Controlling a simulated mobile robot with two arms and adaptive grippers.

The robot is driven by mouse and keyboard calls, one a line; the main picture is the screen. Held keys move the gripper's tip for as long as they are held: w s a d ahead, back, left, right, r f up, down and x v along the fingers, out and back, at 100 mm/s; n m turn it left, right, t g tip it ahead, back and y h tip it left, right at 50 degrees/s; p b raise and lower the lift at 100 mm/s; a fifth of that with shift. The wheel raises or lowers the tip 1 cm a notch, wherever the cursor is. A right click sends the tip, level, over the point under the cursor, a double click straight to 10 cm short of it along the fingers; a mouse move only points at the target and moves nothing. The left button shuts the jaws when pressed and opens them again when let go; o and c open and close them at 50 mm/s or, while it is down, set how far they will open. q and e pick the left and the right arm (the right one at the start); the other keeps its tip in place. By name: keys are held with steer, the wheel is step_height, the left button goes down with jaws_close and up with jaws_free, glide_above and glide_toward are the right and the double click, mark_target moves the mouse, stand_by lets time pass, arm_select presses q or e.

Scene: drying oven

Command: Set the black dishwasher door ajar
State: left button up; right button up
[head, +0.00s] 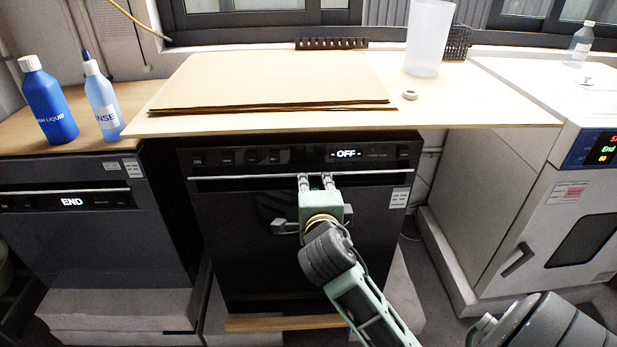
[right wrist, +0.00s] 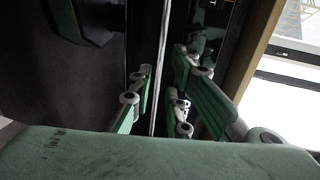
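The black dishwasher (head: 255,240) stands under the wooden worktop in the middle of the head view, its display reading OFF. Its door looks shut, with a thin silver handle bar (head: 245,177) across the top. My right gripper (head: 316,180) is at this bar, right of its middle, with its two fingers apart. In the right wrist view, the bar (right wrist: 163,50) runs between the spread fingers of the gripper (right wrist: 168,95), with gaps visible on both sides. Whether any finger touches the bar is unclear. My left gripper is not in view.
A dark grey dishwasher (head: 80,235) reading END stands at the left, with two blue bottles (head: 50,105) on top. A white oven (head: 535,185) stands at the right. Flat brown sheets (head: 270,82) and a clear cylinder (head: 428,40) are on the worktop (head: 480,110), which overhangs the dishwasher.

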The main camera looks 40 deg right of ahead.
mark_target(313, 175)
steer(key=x, duration=0.4)
jaws_close()
steer(key=shift+f, duration=0.1)
stand_by(0.3)
